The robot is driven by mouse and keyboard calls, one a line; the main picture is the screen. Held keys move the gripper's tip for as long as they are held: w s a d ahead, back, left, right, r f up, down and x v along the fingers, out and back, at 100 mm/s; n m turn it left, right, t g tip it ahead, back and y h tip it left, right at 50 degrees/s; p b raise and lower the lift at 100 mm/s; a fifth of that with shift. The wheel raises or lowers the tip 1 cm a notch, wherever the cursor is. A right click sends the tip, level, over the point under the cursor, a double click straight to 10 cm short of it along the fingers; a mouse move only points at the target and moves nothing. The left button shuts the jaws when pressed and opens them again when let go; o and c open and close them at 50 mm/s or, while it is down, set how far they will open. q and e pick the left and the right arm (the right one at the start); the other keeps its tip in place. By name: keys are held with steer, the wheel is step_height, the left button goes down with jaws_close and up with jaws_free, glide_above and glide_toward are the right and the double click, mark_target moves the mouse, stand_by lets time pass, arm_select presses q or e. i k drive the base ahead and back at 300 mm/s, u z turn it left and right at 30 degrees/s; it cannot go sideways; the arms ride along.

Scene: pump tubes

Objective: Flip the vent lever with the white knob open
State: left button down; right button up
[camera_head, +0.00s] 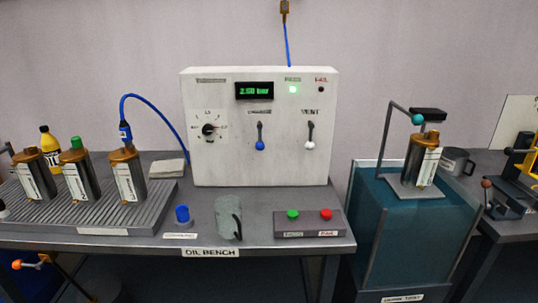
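The vent lever (310,130) is on the right of the white panel's front, under the VENT label. It is a dark lever hanging down, and its white knob (310,145) is at the lower end. A similar dark lever with a blue knob (260,146) hangs down to its left. The white panel box (220,160) stands at the back of the oil bench. Its display (254,91) appears to read 2.50 bar, and a green lamp (293,89) is lit. Neither of my grippers is in view, and nothing touches the vent lever.
The bench (185,223) holds a ribbed rack (95,217) with several metal tubes at left. A blue-green tank (415,240) stands at right.

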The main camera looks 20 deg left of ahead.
mark_target(309, 145)
steer(key=z, duration=0.85)
steer(key=k, duration=0.15)
steer(key=u, duration=1.5)
steer(key=i, duration=0.7)
steer(key=z, duration=0.45)
